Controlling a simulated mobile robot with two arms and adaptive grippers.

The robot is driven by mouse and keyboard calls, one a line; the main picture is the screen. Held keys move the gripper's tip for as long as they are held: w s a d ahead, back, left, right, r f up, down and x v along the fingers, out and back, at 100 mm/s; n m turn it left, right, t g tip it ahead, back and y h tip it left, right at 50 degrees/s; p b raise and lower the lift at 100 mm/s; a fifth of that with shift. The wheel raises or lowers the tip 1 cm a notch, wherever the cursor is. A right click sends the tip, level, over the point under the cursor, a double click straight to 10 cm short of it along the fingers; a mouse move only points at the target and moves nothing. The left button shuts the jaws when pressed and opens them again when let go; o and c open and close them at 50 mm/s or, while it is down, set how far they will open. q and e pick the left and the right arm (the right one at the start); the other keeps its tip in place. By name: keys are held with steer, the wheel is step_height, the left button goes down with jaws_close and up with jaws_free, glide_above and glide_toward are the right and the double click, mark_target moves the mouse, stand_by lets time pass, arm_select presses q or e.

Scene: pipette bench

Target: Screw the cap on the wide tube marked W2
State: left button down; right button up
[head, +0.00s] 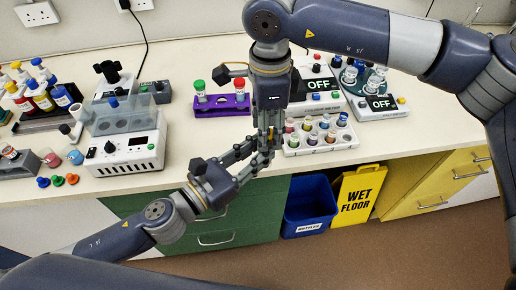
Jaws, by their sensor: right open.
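No W2 marking is readable, so I cannot tell which tube is the wide one named. A purple rack (222,107) holds a green-capped tube (200,88) and a red-capped tube (239,87). Three loose caps lie at the front left: a blue cap (43,182), a green cap (57,180) and a red-orange cap (72,178). My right gripper (269,139) points down, open, over the bench's front edge. My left gripper (264,160) reaches up from below, close against it. Something small and yellowish shows between them; I cannot tell what it is.
A white rack (322,146) of small capped vials stands just right of the grippers. Devices showing OFF (382,104) are behind it. A white instrument (126,158) stands left. A blue bin (309,208) and yellow WET FLOOR sign (357,196) are below the bench.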

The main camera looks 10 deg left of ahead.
jaws_close()
stand_by(0.3)
steer(key=shift+o, duration=0.6)
jaws_free()
steer(key=shift+r, duration=0.1)
step_height(320, 180, up, 12)
